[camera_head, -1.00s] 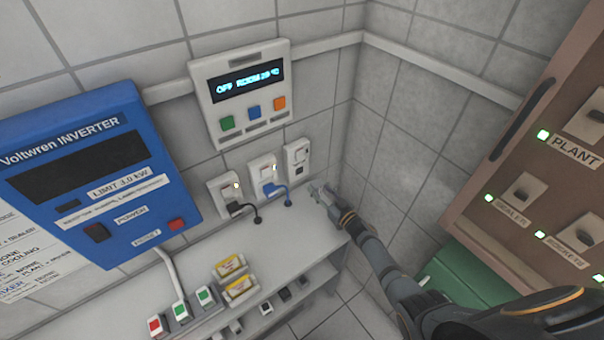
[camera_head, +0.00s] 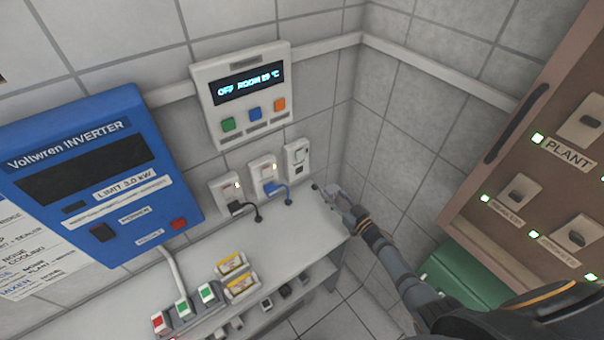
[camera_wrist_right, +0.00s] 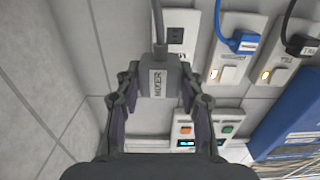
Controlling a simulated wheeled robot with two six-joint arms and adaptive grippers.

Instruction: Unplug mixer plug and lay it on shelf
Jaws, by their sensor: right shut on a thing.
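The grey mixer plug (camera_wrist_right: 157,82), labelled MIXER, is between the fingers of my right gripper (camera_wrist_right: 156,88) in the right wrist view. The gripper is shut on it, and its grey cable runs up out of that view. In the head view my right gripper (camera_head: 332,196) is low over the right end of the white shelf (camera_head: 300,232), apart from the sockets. Whether the plug touches the shelf I cannot tell. The rightmost wall socket (camera_head: 297,154) has no plug in it. My left gripper is not in view.
A blue plug (camera_head: 271,187) and a black plug (camera_head: 237,207) sit in the other two sockets. A control panel (camera_head: 243,93) hangs above them. The blue inverter (camera_head: 90,175) is at left, yellow-labelled blocks (camera_head: 240,286) at the shelf front, a brown cabinet (camera_head: 480,190) at right.

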